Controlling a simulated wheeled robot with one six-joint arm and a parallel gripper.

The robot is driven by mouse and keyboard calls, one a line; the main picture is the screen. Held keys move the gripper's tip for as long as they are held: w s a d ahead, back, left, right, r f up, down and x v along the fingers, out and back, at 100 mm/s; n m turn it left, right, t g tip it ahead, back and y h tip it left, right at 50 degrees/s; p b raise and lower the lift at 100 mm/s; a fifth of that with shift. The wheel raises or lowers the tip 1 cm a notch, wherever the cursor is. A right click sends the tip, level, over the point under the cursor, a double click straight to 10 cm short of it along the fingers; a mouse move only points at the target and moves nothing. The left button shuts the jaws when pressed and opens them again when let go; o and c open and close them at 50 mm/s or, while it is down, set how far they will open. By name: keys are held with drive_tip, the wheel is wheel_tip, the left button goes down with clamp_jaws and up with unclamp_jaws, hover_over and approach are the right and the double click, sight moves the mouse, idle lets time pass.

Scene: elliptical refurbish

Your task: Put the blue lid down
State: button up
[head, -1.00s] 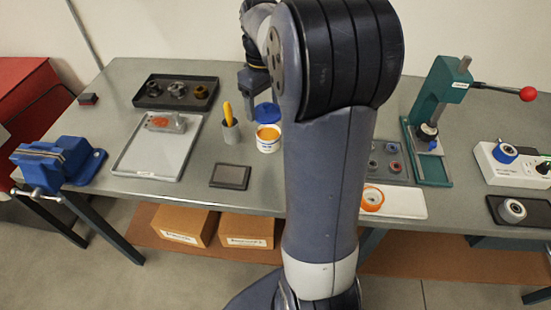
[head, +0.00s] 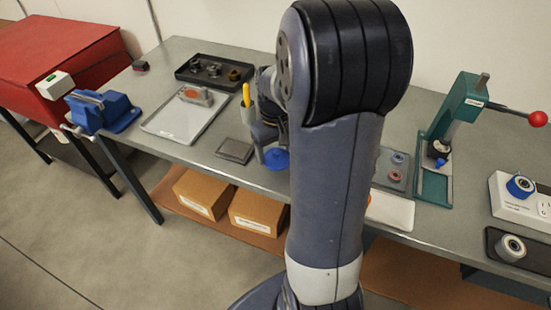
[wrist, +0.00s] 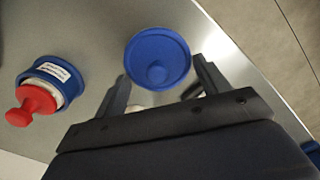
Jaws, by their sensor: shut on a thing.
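The blue lid (head: 277,158) is a round disc at the fingertips of my gripper (head: 266,147), near the front edge of the grey workbench (head: 190,150). In the wrist view the lid (wrist: 157,45) lies between the two fingers, with a small round knob at its middle. My gripper (wrist: 162,75) is shut on the lid. I cannot tell whether the lid touches the bench top. The white tub with orange contents is not visible in the head view now. My arm hides part of the bench.
A dark square pad (head: 235,151) lies left of the lid, and a cup with a yellow-handled tool (head: 246,97) stands behind. A blue-and-white item with a red knob (wrist: 36,104) stands left in the wrist view. A grey tray (head: 186,120) and blue vise (head: 101,110) are farther left.

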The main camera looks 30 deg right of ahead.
sight(275, 151)
drive_tip(key=shift+f, duration=1.75)
drive_tip(key=shift+f, duration=0.1)
drive_tip(key=o, duration=0.9)
drive_tip(key=shift+o, duration=0.2)
wheel_tip(275, 151, up, 12)
drive_tip(key=shift+r, duration=0.15)
